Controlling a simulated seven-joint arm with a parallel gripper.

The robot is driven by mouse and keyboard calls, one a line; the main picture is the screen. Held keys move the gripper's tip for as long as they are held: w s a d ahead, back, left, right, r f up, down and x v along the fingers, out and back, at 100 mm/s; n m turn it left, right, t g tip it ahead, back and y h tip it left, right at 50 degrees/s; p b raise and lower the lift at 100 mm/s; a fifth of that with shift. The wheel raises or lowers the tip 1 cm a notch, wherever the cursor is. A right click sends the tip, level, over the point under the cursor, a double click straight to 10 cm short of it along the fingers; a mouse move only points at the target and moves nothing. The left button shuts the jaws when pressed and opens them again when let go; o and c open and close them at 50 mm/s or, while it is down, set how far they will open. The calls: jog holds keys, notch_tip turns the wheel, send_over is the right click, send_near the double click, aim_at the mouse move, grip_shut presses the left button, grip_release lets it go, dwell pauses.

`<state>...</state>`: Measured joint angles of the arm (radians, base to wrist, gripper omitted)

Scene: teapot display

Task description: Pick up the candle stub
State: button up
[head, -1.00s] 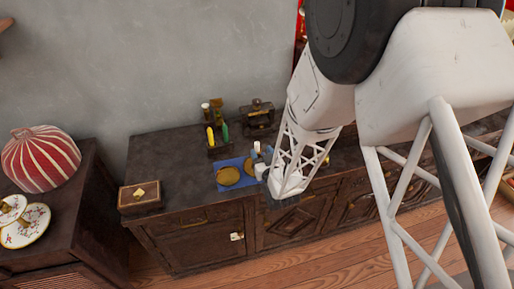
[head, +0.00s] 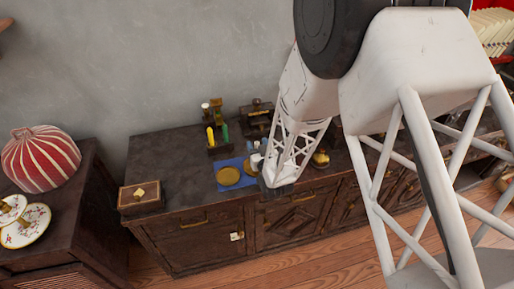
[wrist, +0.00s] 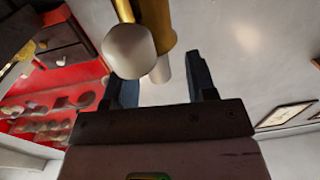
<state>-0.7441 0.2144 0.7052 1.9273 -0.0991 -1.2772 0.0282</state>
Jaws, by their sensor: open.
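In the wrist view a pale, round-ended piece (wrist: 130,52), which may be the candle stub, shows large and close beside a gold-coloured stem (wrist: 157,22). A second, narrower white cylinder (wrist: 163,70) shows just past it, in line with the gap between my fingers. My gripper (wrist: 163,85) is open, its two dark fingers apart. I see no contact between the fingers and the pale pieces. In the head view my gripper (head: 274,190) is a dark shape over the cabinet's front edge; its fingertips are unclear. Small white pieces (head: 256,158) stand just behind it.
A blue cloth (head: 222,170) with gold discs (head: 228,176) lies left of my gripper. A dark stand holds a yellow candle (head: 210,136) and a green one (head: 225,131). A wooden box (head: 140,197) sits at the left end. The top (head: 165,150) between box and stand is clear.

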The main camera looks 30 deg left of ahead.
grip_shut()
jog(key=shift+r, duration=0.2)
dwell(0.3)
jog(key=shift+r, duration=1.7)
jog(key=s+a+r+v, duration=0.1)
jog(key=v, duration=1.5)
